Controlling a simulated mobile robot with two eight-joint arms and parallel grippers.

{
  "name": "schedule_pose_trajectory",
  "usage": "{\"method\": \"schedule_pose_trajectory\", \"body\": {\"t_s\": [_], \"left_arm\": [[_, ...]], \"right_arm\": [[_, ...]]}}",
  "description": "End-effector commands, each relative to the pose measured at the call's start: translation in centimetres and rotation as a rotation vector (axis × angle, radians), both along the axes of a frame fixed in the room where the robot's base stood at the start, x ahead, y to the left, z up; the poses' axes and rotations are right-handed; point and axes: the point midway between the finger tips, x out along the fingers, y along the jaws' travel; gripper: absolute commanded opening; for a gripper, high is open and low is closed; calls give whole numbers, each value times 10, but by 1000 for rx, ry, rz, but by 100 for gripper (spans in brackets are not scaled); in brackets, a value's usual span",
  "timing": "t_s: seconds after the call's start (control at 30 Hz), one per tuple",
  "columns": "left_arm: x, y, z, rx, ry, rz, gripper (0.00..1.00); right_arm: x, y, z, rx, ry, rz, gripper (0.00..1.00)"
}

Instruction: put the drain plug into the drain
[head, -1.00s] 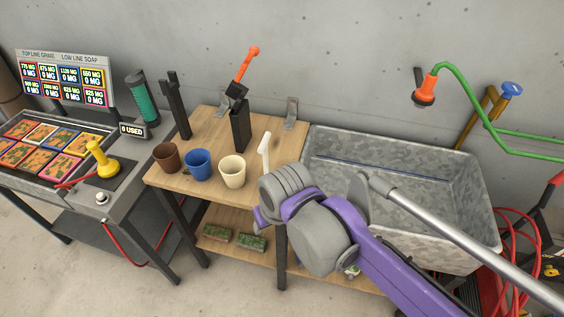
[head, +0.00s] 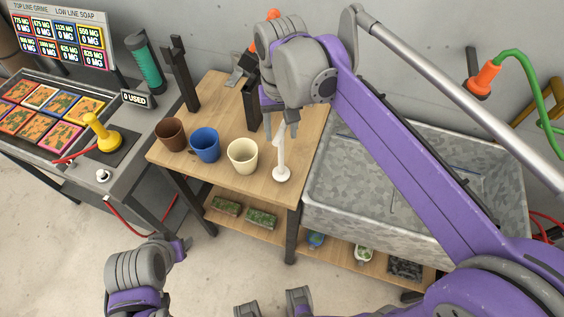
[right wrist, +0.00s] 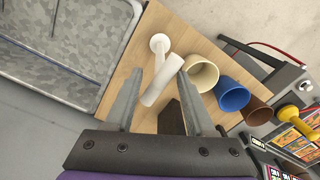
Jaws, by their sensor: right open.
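The white drain plug (head: 281,174) stands upright on the wooden table near its right front corner, a round base with a tall thick handle. In the right wrist view, the plug (right wrist: 161,44) has its handle end pointing towards me, between the fingertips. My right gripper (head: 284,120) is open over the handle's top, fingers on either side; I cannot tell whether they touch it. It also shows in the right wrist view (right wrist: 160,78). The drain in the metal basin (head: 345,200) is hidden.
Brown (head: 172,133), blue (head: 206,146) and cream (head: 243,156) cups stand left of the plug. A black holder (head: 251,108) stands close behind it. The basin adjoins the table on the right, under my right arm. A control console (head: 60,140) stands at left.

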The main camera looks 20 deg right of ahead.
Motion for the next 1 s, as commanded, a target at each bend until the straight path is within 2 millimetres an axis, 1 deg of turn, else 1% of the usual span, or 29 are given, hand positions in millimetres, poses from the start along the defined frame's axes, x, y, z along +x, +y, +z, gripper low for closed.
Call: {"method": "schedule_pose_trajectory", "body": {"t_s": [0.03,0.17,0.23,0.4,0.5,0.6,0.8,0.87,1.0], "left_arm": [[0,0,-1,0,0,0,50],[0,0,-1,0,0,0,50],[0,0,-1,0,0,0,50],[0,0,-1,0,1,0,50],[0,0,-2,0,1,0,50],[0,0,-2,0,1,0,50],[0,0,-2,0,1,0,50],[0,0,-2,0,1,0,50],[0,0,-2,0,1,0,50]], "right_arm": [[0,0,-6,0,0,0,55],[0,0,-14,0,-1,0,55],[-1,0,-21,0,-1,0,55],[-4,0,-47,0,-1,0,55],[-3,0,-59,0,-1,0,55],[-4,0,-64,0,-2,0,55],[-3,0,-64,0,-2,0,55],[-3,0,-64,0,-2,0,44],[-4,0,-64,0,-1,0,19]]}}
